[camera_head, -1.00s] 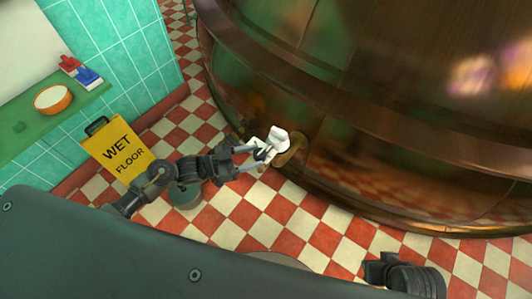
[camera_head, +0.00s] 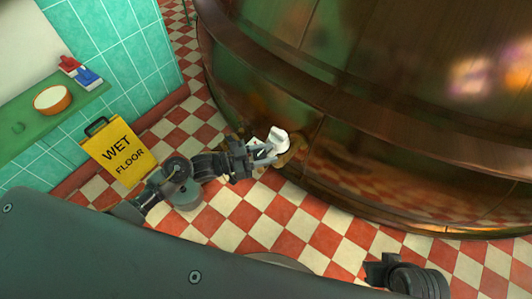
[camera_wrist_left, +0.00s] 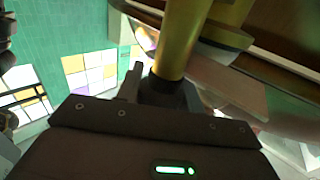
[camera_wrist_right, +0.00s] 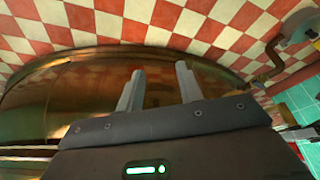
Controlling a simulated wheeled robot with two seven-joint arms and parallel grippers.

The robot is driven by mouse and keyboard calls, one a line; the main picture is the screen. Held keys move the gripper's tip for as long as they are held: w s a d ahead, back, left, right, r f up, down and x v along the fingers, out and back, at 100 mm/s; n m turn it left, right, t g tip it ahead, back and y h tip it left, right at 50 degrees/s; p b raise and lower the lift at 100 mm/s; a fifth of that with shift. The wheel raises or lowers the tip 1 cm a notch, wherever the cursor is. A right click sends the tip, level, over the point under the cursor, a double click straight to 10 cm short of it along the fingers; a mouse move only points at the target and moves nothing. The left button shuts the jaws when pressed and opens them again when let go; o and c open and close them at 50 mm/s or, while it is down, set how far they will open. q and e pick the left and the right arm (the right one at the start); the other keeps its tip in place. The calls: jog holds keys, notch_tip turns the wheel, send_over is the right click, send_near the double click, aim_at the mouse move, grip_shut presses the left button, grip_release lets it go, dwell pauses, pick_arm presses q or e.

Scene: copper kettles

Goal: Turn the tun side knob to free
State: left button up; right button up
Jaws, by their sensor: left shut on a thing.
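The big copper tun (camera_head: 400,130) fills the right of the head view. Low on its side is the side knob, with a white grip (camera_head: 278,138) in front of a round brass mount (camera_head: 296,150). My left gripper (camera_head: 262,154) is shut on the knob, its fingers partly hiding it. In the left wrist view a thick brass shaft (camera_wrist_left: 184,40) rises from between the fingers. My right gripper (camera_wrist_right: 158,88) is open and empty in the right wrist view, its fingers apart in front of a copper surface.
A yellow wet floor sign (camera_head: 118,152) stands on the checkered floor (camera_head: 240,212) at the left, near my left arm. A green shelf (camera_head: 40,128) on the tiled wall holds a bowl (camera_head: 52,99) and small red and blue items. Floor below the tun is clear.

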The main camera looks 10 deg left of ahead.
pick_arm(q)
jog(key=shift+r, duration=0.1)
jog(key=n+t+y+p, duration=0.1)
jog(key=t+p, duration=0.1)
jog(key=n+t+y+p, duration=0.2)
jog(key=shift+w+a+r+n+p, duration=0.15)
jog(key=shift+n+p, duration=0.15)
jog(key=shift+p, duration=0.05)
jog(key=n+t+y+p, duration=0.1)
jog(key=y, duration=0.1)
jog(key=n+t+y+p, duration=0.1)
jog(key=n+y, duration=0.1)
jog(key=n+t+y+p, duration=0.1)
jog(key=t+y, duration=0.1)
jog(key=shift+w+a+f+n+y, duration=0.2)
jog(key=shift+w+a+n+y, duration=0.05)
jog(key=shift+a+n+y, duration=0.05)
jog(key=shift+a+n+t+y, duration=0.2)
jog(key=shift+n+t+y, duration=0.3)
jog(key=shift+n+y, duration=0.75)
pick_arm(e)
notch_tip(320, 180, down, 18)
jog(key=s+g, duration=0.1)
jog(key=shift+s+d, duration=0.3)
jog(key=shift+d, duration=0.05)
pick_arm(q)
jog(key=shift+m+y, duration=0.25)
pick_arm(e)
jog(key=shift+f, duration=0.15)
